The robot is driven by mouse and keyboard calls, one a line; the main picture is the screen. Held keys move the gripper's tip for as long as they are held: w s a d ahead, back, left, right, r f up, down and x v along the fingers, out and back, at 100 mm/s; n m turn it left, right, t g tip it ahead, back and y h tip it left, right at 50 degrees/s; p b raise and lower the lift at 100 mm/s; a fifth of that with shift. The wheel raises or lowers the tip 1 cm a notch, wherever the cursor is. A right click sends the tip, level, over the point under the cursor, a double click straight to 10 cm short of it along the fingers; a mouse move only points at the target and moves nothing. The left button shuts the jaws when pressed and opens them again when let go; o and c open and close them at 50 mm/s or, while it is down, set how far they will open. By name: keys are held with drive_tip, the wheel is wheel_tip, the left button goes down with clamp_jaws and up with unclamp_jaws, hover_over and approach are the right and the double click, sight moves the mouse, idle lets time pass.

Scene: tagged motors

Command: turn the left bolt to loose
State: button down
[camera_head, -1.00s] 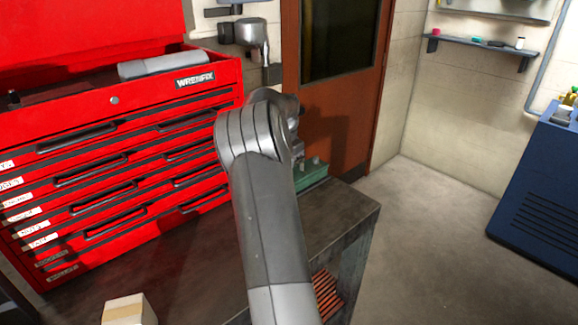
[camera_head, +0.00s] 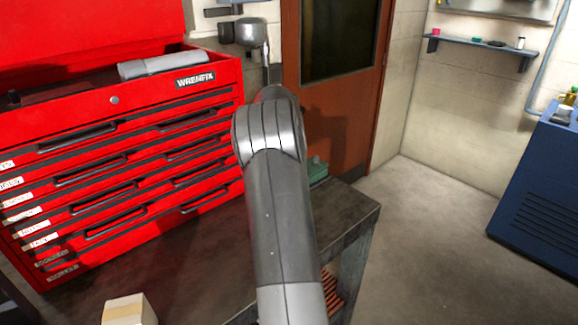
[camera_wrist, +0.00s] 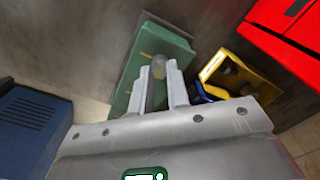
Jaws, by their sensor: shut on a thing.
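The green motor block (camera_wrist: 170,47) lies ahead of my gripper in the wrist view. A round grey bolt (camera_wrist: 159,66) stands on it, at the fingertips. My gripper (camera_wrist: 159,80) has its two pale fingers on either side of the bolt and is shut on it. Whether this is the left bolt I cannot tell, since my arm hides most of the block. In the head view only the right end of the green block (camera_head: 318,168) shows past my arm, and my gripper is hidden there.
A yellow block (camera_wrist: 250,68) with dark round parts stands right of the green block in the wrist view. The red tool chest (camera_head: 110,170) stands left of my arm. A small box (camera_head: 130,310) lies on the dark bench (camera_head: 345,215). Open floor lies to the right.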

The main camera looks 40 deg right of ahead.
drive_tip(key=shift+s+d+f+n, duration=0.15)
drive_tip(key=shift+s+n, duration=0.1)
drive_tip(key=shift+n, duration=0.15)
drive_tip(key=c, duration=1.7)
unclamp_jaws()
drive_tip(key=shift+c, duration=0.2)
drive_tip(key=o, duration=0.4)
drive_tip(key=shift+w, duration=0.15)
drive_tip(key=shift+c, duration=0.2)
wheel_tip(320, 180, up, 11)
